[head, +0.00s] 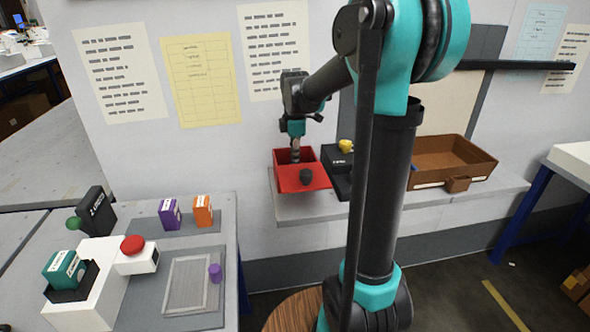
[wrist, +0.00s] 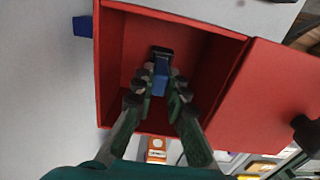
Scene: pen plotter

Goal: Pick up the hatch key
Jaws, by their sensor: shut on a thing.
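The hatch key (wrist: 160,76) appears to be the small blue piece with a black end inside the open red box (wrist: 112,75). In the wrist view my gripper (wrist: 160,88) reaches into the box with its two fingers shut on the blue part, one on each side. The fingers hide part of the key. In the head view my gripper (head: 296,153) points down into the red box (head: 282,157), and the key is hidden there. The box's red door (head: 290,184), with a black knob, stands open.
The box stands on a grey wall shelf (head: 300,211). To its right are a black unit with a yellow knob (head: 346,146) and a brown tray (head: 447,146). A table at left holds a red button (head: 132,244), a purple box (head: 169,214) and an orange box (head: 202,211).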

